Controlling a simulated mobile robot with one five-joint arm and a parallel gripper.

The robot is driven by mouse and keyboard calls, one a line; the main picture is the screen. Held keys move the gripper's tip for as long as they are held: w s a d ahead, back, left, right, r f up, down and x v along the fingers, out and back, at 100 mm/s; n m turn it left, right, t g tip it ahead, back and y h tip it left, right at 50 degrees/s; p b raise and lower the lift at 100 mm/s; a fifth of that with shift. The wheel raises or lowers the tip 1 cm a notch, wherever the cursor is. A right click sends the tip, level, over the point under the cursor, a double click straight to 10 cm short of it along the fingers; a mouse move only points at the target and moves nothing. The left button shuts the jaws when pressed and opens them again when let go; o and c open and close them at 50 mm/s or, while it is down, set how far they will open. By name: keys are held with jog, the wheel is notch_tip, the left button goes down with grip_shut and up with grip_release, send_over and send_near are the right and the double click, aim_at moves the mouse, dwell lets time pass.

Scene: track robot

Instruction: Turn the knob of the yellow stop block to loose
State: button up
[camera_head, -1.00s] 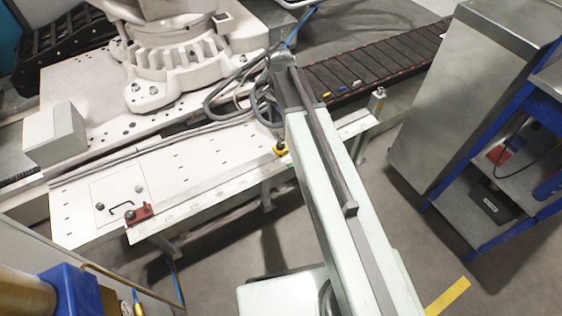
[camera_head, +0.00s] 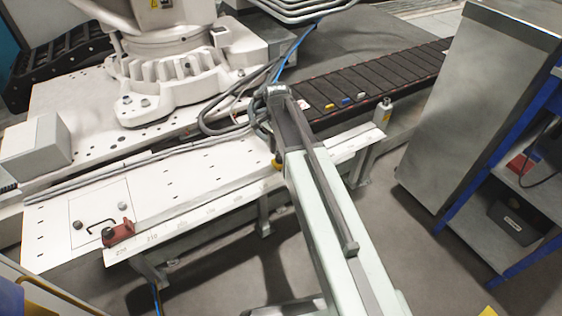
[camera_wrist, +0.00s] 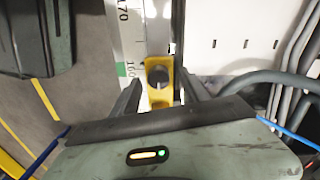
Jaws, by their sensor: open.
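The yellow stop block (camera_wrist: 152,64) with a dark round knob (camera_wrist: 158,78) sits on the rail with the printed scale in the wrist view. My gripper (camera_wrist: 160,88) is open, with one dark finger left of the block and one right of it. The knob shows between the fingers; I cannot tell whether either finger touches the block. In the head view a little of the yellow block (camera_head: 277,164) shows at the left edge of my arm, on the front of the white bench. My gripper's fingertips are hidden there behind the arm.
A red stop block (camera_head: 119,232) with a dark knob sits farther left on the same rail. Cables (camera_head: 228,125) and a white robot base (camera_head: 165,70) are behind. Small coloured pieces lie on the dark cable track (camera_head: 375,85). A grey cabinet (camera_head: 465,110) stands right.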

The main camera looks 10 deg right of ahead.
jog(key=shift+f, duration=0.65)
jog(key=shift+r, duration=0.15)
jog(key=shift+c, duration=0.2)
grip_shut()
jog(key=shift+d, duration=0.15)
